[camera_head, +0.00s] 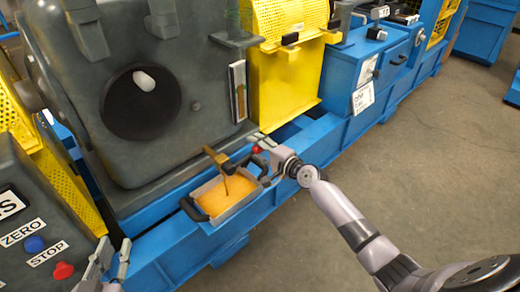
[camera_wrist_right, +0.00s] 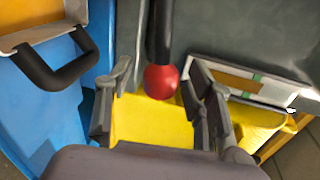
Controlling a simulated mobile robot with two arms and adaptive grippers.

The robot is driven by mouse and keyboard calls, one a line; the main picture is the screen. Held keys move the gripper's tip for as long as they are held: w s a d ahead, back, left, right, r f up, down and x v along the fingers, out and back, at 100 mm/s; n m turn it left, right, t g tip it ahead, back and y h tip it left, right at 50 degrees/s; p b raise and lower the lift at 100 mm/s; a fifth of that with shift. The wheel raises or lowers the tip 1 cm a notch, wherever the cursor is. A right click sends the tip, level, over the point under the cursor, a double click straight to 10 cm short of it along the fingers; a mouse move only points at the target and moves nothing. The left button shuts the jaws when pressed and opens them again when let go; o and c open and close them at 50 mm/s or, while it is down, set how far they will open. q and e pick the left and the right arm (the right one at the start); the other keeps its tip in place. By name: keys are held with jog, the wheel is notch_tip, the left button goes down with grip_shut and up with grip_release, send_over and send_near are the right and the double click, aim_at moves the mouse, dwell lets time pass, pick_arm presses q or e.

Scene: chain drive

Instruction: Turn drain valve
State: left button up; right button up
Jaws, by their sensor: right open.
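The drain valve (camera_head: 217,160) is a brass-coloured spout on the lower front of the grey housing, above a tray (camera_head: 236,209) of orange-yellow liquid. Its lever ends in a red ball knob (camera_head: 256,150). In the right wrist view the red knob (camera_wrist_right: 160,82) hangs on a black rod between the two fingers. My right gripper (camera_head: 262,145) is open at the knob, with gaps seen on both sides of it. My left gripper (camera_head: 114,258) is open and empty at the lower left, away from the valve. The valve body is out of the right wrist view.
The tray has black handles (camera_head: 193,209) and sits on the blue machine base (camera_head: 300,163). The right wrist view shows a tray handle (camera_wrist_right: 60,68) left of the fingers. A grey control box with a red stop button (camera_head: 63,270) stands at left. Open floor (camera_head: 420,170) lies right.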

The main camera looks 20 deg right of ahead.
jog(key=v, duration=1.2)
